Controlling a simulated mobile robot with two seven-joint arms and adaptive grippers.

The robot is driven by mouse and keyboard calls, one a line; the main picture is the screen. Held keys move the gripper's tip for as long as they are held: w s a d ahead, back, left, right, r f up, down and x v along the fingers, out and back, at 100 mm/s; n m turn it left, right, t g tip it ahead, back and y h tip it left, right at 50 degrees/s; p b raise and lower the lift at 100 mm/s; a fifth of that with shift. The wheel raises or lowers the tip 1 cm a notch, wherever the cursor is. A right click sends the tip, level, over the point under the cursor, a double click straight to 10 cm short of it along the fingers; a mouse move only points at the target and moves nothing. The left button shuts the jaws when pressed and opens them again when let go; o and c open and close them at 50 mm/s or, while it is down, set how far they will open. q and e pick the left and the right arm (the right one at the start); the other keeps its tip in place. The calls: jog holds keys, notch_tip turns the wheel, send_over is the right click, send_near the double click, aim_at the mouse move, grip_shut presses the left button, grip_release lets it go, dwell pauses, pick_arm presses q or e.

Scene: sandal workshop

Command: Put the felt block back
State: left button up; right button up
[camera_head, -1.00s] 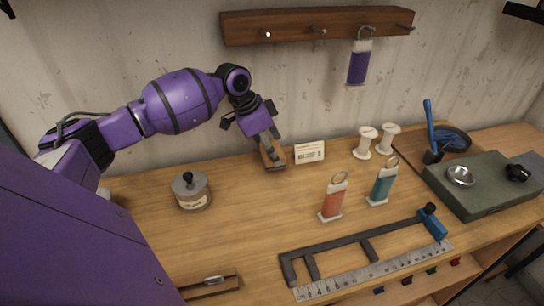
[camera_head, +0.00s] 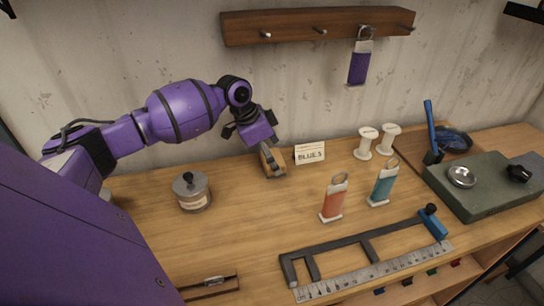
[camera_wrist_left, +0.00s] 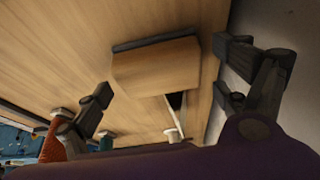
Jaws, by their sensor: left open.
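The felt block (camera_head: 273,161) is a light wooden block with a dark felt face. It is tilted, low at the back of the bench near the wall, left of the lettered card. In the left wrist view the block (camera_wrist_left: 155,70) lies between my finger pads, its dark felt edge on the far side. My left gripper (camera_head: 264,148) is open around it, and gaps show on both sides in the wrist view (camera_wrist_left: 165,75). I cannot tell whether the block touches the bench. My right gripper is not in view.
The card (camera_head: 310,153) stands just right of the block. A lidded jar (camera_head: 191,191) stands front left.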

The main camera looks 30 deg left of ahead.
aim_at(263, 169)
pick_arm(q)
jog(key=v, duration=0.7)
jog(key=shift+r, duration=0.15)
